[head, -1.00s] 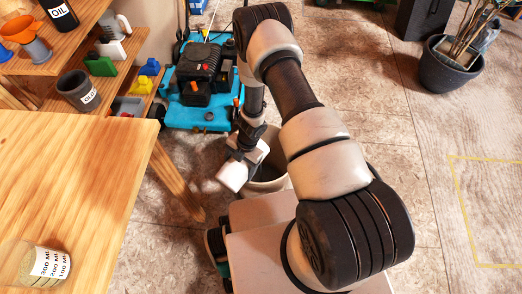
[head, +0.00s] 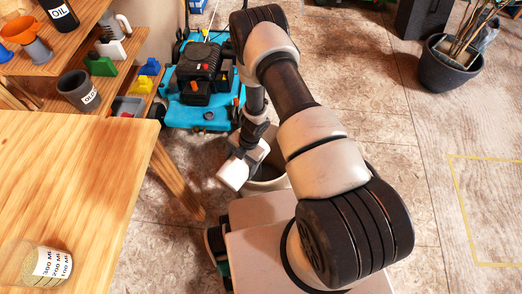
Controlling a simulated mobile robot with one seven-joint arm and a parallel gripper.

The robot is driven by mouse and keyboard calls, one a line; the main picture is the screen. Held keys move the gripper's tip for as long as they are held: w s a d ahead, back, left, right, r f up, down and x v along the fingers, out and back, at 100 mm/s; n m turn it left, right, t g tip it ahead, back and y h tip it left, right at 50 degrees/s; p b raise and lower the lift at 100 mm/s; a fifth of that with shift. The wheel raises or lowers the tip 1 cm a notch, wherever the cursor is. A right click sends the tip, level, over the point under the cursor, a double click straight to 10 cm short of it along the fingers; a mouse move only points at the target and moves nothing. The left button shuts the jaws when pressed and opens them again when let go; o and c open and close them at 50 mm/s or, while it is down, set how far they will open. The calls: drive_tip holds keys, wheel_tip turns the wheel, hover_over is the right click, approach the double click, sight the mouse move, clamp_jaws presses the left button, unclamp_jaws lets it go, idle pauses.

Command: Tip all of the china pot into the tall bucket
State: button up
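The tall bucket (head: 268,184) is a pale, round container on the floor beyond my base, partly hidden by my arm. A small white thing, which looks like the china pot (head: 232,175), is at the end of my arm, at the left side of the bucket's rim in the head view. It appears tilted. My gripper (head: 242,158) seems shut on it, though the fingers are small and partly hidden. The pot's mouth and contents, and the inside of the bucket, cannot be made out.
A wooden table (head: 90,170) stands at left with a measuring beaker (head: 45,263) on its near edge. Shelves behind hold a dark cup (head: 77,92) and an oil container (head: 60,14). A blue mower (head: 198,85) stands behind the bucket. The floor at right is open, with a potted plant (head: 448,65).

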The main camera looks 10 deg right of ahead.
drive_tip(key=shift+w+d+r+g+y, duration=0.2)
drive_tip(key=shift+r+g+y, duration=0.2)
idle(0.8)
